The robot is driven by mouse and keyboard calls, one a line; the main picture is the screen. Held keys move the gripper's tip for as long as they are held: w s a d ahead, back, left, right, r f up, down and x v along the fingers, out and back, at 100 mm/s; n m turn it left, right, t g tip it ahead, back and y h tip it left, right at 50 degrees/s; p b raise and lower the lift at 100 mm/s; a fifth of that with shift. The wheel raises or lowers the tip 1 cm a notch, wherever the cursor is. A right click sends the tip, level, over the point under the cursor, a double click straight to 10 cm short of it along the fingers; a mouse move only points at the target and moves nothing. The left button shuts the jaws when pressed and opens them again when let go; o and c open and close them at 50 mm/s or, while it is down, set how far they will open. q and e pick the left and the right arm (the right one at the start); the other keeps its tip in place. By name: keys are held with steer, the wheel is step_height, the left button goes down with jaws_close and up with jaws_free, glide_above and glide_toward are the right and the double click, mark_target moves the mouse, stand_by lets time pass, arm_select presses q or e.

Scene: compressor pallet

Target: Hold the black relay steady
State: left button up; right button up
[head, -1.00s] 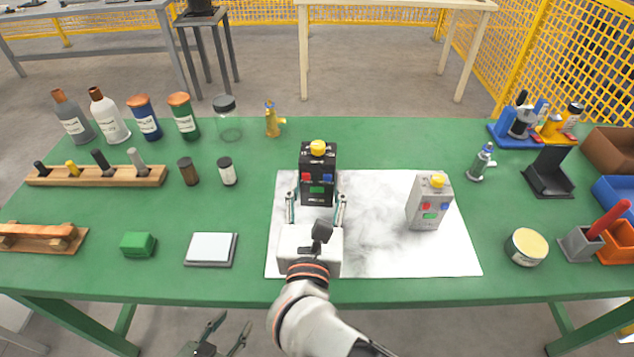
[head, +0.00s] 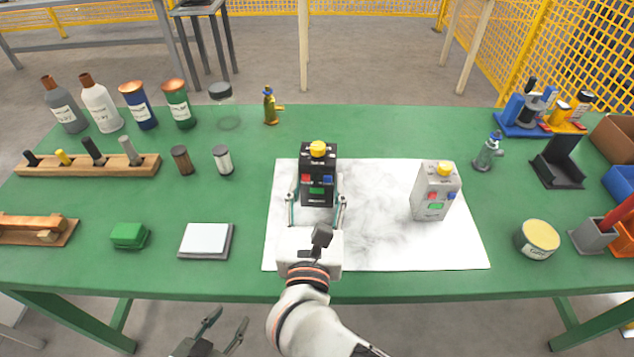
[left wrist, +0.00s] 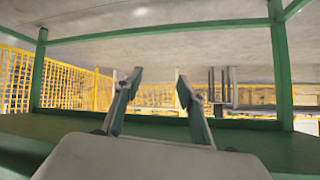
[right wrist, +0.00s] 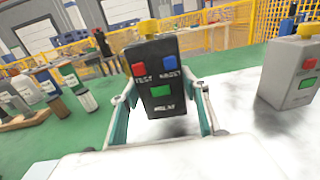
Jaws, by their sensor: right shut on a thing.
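The relay (right wrist: 157,80) also fills the middle of the right wrist view between the fingers (right wrist: 163,112). My left gripper (head: 224,325) is open and empty, below the table's front edge. In the left wrist view its fingers (left wrist: 159,82) are spread apart with nothing between them.
A grey relay (head: 435,192) stands on the sheet (head: 380,240) to the right. A green block (head: 129,236) and a white pad (head: 206,240) lie to the left. A round tin (head: 538,239) stands at right. Bottles (head: 101,108) line the back left.

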mark_target(317, 203)
steer(key=shift+f+b, duration=0.6)
steer(key=shift+f, duration=0.2)
steer(key=shift+f+b, duration=0.6)
steer(key=shift+f, duration=0.15)
steer(key=shift+f+b, duration=0.45)
steer(key=shift+f, duration=0.15)
